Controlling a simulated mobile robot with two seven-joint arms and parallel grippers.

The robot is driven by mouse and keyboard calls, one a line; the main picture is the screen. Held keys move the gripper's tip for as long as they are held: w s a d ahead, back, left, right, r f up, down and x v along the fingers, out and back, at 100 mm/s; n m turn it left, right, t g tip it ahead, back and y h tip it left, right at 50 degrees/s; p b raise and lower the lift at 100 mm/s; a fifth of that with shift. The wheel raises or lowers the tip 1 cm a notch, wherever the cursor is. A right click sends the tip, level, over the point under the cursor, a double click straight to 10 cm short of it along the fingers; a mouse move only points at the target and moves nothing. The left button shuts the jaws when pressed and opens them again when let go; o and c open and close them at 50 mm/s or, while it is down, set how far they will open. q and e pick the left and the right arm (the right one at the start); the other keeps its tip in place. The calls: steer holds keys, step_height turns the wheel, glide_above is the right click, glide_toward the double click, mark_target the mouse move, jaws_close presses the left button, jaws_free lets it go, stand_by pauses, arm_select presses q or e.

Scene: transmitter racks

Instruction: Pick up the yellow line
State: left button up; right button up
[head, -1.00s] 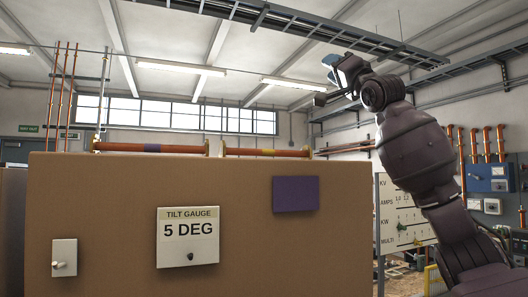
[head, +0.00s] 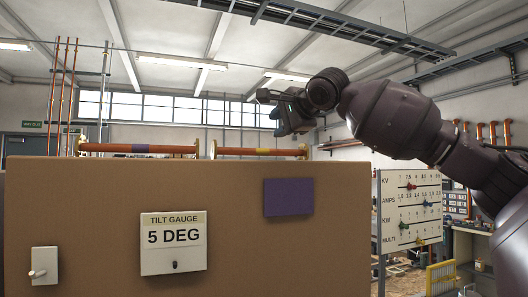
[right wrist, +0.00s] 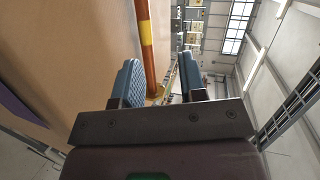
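The yellow line (head: 285,152) is a copper-coloured tube with a yellow band, lying along the top of the brown cabinet, right of a similar tube. In the right wrist view the yellow line (right wrist: 149,67) runs from the top edge down toward the gap between my fingers, nearer the left finger, its yellow band above the fingertips. My right gripper (head: 285,120) is above the yellow line in the head view. In the right wrist view my right gripper (right wrist: 158,75) is open, with nothing held. Contact with the line cannot be told. My left gripper is not in view.
The brown cabinet (head: 90,210) fills the lower left, with a tilt gauge plate (head: 174,243) and a purple panel (head: 289,197). The line with a purple band (head: 115,148) lies at left. A gauge board (head: 409,208) stands at right.

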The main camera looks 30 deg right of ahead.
mark_target(264, 150)
steer(key=shift+d+f+m+g, duration=0.4)
steer(key=shift+d+f+m, duration=0.15)
steer(key=shift+f, duration=0.15)
steer(key=shift+w+f, duration=0.2)
steer(key=shift+w, duration=0.05)
steer(key=x, duration=0.5)
steer(key=shift+p, duration=0.4)
steer(key=shift+w+d+f, duration=0.2)
steer(key=shift+w+d, duration=0.1)
steer(key=shift+w, duration=0.3)
steer(key=x, duration=0.1)
steer(key=p+x, duration=0.1)
steer(key=x, duration=0.1)
steer(key=shift+d+f, duration=0.1)
steer(key=shift+d, duration=0.2)
steer(key=shift+w+f, duration=0.2)
steer(key=shift+w, duration=0.2)
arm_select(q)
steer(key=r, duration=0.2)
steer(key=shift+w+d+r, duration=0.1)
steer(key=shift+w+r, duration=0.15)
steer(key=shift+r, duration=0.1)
arm_select(e)
steer(key=shift+c, duration=0.5)
